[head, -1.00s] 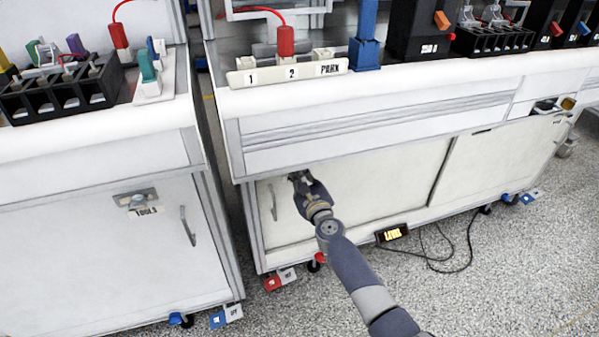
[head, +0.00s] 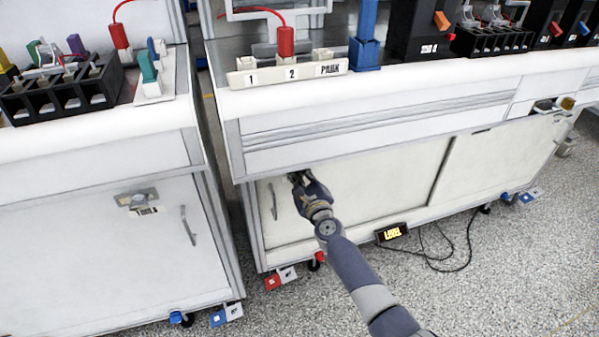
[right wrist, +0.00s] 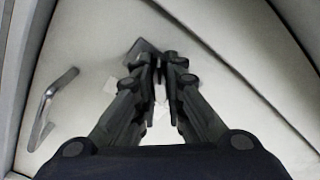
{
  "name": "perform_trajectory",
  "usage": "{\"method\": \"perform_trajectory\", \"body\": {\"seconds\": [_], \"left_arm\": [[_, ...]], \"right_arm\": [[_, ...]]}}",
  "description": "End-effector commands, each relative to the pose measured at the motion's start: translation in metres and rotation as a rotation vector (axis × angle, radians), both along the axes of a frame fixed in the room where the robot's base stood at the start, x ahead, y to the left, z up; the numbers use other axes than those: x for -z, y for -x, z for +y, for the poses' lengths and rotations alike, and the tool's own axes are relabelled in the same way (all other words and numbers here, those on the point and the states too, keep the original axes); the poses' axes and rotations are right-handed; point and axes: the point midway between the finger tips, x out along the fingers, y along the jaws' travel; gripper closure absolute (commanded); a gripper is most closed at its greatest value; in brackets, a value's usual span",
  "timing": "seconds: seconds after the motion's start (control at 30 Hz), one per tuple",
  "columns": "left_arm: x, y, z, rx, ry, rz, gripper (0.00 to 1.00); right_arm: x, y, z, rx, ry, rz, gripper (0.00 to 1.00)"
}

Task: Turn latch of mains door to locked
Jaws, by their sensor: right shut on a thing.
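The white cabinet door (head: 350,190) under the right-hand bench is closed, with a grey bar handle (head: 272,202) near its left edge. My right gripper (head: 298,178) is at the door's upper left part, right of the handle. In the right wrist view the gripper (right wrist: 160,64) is shut on a dark latch (right wrist: 143,47), whose end shows beyond the fingertips, slanted up to the left. The fingers hide the rest of the latch and most of a pale label (right wrist: 110,86), so I cannot read it. My left gripper is not in view.
The bench edge (head: 380,85) overhangs the door. A left cabinet (head: 100,250) has its own latch (head: 137,197) labelled TOOLS. A black box with a lit display (head: 391,232) and a cable lie on the floor. The floor at the lower right is clear.

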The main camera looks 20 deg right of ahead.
Motion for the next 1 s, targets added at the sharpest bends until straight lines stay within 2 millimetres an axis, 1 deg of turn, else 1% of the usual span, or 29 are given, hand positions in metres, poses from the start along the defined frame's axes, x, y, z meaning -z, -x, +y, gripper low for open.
{"method": "perform_trajectory", "body": {"seconds": [0.17,0.3,0.4,0.67,0.83,1.0], "left_arm": [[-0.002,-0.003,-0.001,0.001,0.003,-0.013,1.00],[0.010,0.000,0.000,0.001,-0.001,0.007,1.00],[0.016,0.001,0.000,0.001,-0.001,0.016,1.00],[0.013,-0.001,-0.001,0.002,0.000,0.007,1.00],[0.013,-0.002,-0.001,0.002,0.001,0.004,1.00],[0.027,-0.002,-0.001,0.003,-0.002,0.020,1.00]], "right_arm": [[0.001,0.001,0.000,-0.001,0.082,0.001,1.00],[0.001,0.001,0.000,-0.002,0.158,-0.002,1.00],[0.002,0.001,0.000,-0.002,0.170,-0.002,1.00],[0.002,0.001,0.000,-0.002,0.177,-0.003,1.00],[0.001,0.001,0.000,-0.002,0.251,-0.005,1.00],[0.002,0.001,0.000,-0.002,0.336,-0.008,1.00]]}}
